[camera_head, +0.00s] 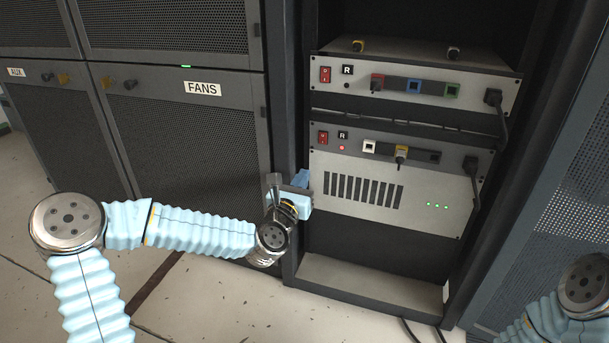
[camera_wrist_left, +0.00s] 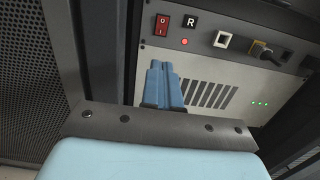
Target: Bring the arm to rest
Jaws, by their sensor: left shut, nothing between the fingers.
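My left arm, in a ribbed light-blue sleeve (camera_head: 200,232), reaches from the lower left toward the rack in the head view. My left gripper (camera_head: 303,178) is at the left edge of the open rack, in front of the lower unit (camera_head: 330,165). In the left wrist view its two blue fingers (camera_wrist_left: 163,84) are together with nothing between them. The fingertips point toward the left part of the lower unit's panel; I cannot tell a clear contact. Part of my right arm (camera_head: 583,285) shows at the lower right; its gripper is out of view.
The upper unit (camera_head: 335,95) has a red switch and coloured sockets. The lower unit has a red light, a yellow plug (camera_head: 401,153) and green lights. Black cables hang at right. Cabinets with a FANS label (camera_head: 202,88) stand at left. Floor (camera_head: 200,300) is open in front.

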